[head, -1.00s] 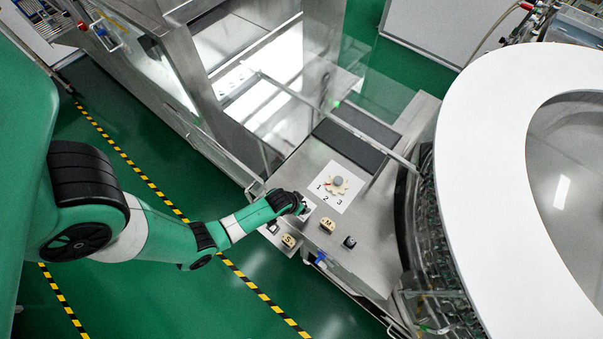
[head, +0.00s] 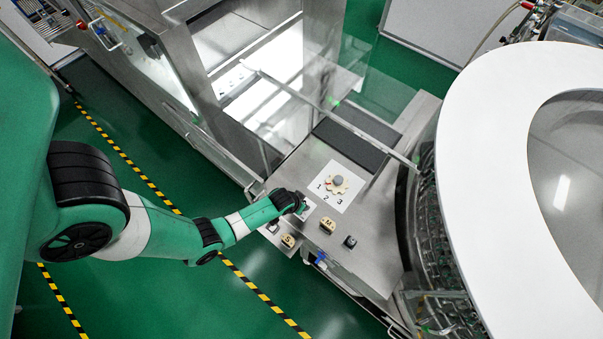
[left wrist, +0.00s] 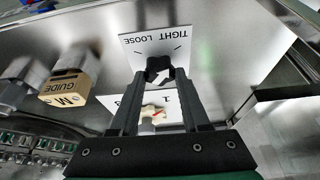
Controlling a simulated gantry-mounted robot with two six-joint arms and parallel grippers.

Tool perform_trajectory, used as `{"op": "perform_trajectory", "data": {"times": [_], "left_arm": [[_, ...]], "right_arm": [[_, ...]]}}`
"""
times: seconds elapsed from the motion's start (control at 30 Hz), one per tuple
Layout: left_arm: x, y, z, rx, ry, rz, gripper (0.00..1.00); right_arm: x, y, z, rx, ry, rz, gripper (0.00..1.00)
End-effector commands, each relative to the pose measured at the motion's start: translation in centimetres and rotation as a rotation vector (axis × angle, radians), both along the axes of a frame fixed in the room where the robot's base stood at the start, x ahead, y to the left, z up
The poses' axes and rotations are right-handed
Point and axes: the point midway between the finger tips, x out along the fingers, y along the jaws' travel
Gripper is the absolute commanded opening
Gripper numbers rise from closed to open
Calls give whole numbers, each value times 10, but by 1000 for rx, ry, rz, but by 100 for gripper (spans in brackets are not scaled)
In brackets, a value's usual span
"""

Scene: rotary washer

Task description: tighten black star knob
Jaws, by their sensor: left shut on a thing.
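The black star knob (left wrist: 158,66) is on a white label plate (left wrist: 160,42) printed TIGHT and LOOSE, which reads upside down in the left wrist view. A white arrow mark shows on the knob. My left gripper (left wrist: 161,73) is shut on the knob, with one finger on each side of it. In the head view my left gripper (head: 301,203) is at the left edge of the steel panel and hides most of the knob. My right gripper is in neither view.
A numbered dial plate (head: 340,187) with a beige knob (head: 338,184) lies close by. Beige M block (head: 328,224), another beige block (head: 288,240) and a black knob (head: 350,242) stand on the panel. A large white ring (head: 490,170) rises at the right.

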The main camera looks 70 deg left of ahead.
Motion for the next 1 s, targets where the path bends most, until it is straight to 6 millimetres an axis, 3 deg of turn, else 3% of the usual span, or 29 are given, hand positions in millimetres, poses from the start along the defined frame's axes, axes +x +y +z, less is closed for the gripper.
{"op": "perform_trajectory", "data": {"times": [0.17, 0.53, 0.9, 0.93, 1.0], "left_arm": [[-1, 0, 1, -3, 3, -61, 0], [-1, 2, -1, -2, 1, -363, 0], [-1, 1, 0, 0, 1, -398, 0], [-1, 1, 0, 0, 1, -398, 51], [-1, 1, 0, 0, 1, -398, 64]], "right_arm": [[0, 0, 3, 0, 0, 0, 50], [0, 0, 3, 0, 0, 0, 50], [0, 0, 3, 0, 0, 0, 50], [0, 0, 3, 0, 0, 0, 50], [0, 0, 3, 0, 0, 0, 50]]}}
